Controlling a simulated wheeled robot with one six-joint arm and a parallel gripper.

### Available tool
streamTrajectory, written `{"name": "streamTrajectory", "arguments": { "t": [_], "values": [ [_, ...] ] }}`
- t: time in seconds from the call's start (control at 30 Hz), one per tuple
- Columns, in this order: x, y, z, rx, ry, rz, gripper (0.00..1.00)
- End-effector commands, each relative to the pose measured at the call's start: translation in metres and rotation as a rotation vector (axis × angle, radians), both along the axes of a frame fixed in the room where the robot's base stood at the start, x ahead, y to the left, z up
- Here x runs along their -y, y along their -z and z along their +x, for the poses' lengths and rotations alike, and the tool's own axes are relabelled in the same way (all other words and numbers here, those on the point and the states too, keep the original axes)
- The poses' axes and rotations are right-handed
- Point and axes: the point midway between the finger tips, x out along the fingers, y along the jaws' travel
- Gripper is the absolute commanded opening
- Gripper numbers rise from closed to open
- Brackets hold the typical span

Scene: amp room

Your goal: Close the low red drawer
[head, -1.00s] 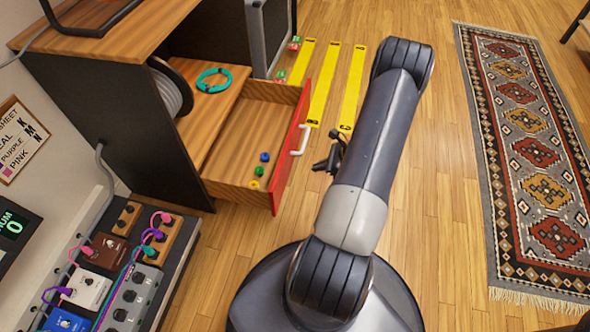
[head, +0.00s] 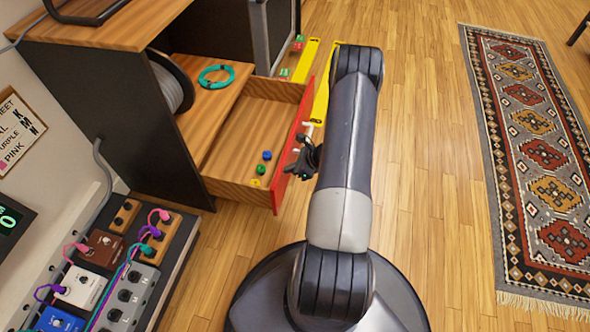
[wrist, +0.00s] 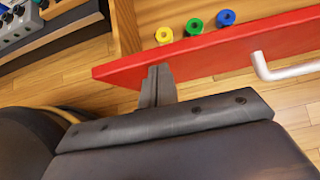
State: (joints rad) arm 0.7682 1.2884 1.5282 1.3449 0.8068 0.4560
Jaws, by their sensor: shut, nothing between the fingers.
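The low red drawer (head: 292,148) stands open, its wooden box pulled out from the desk's lower compartment. Its red front also shows in the wrist view (wrist: 215,48), with a pale bar handle (wrist: 285,68). Inside it lie small yellow, green and blue pieces (wrist: 195,26). My gripper (head: 303,160) is shut and empty, on the outer side of the red front. In the wrist view its fingertips (wrist: 157,74) overlap the front's lower edge, left of the handle. I cannot tell whether they touch it.
The wooden desk (head: 110,25) has a teal cable coil (head: 215,76) on its lower shelf. A pedalboard (head: 110,270) lies at lower left. Yellow floor strips (head: 321,100) run behind my arm. A patterned rug (head: 540,150) lies right, with bare floor between.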

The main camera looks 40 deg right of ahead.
Motion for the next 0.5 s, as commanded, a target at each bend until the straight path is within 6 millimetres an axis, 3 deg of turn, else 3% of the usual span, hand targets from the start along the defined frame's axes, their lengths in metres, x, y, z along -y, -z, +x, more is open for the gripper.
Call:
{"name": "streamTrajectory", "arguments": {
  "t": [0.33,0.5],
  "values": [
    [-0.002,0.000,0.002,0.000,-0.001,-0.001,0.00],
    [-0.014,0.001,0.016,0.002,-0.003,0.000,0.00]
  ]
}}
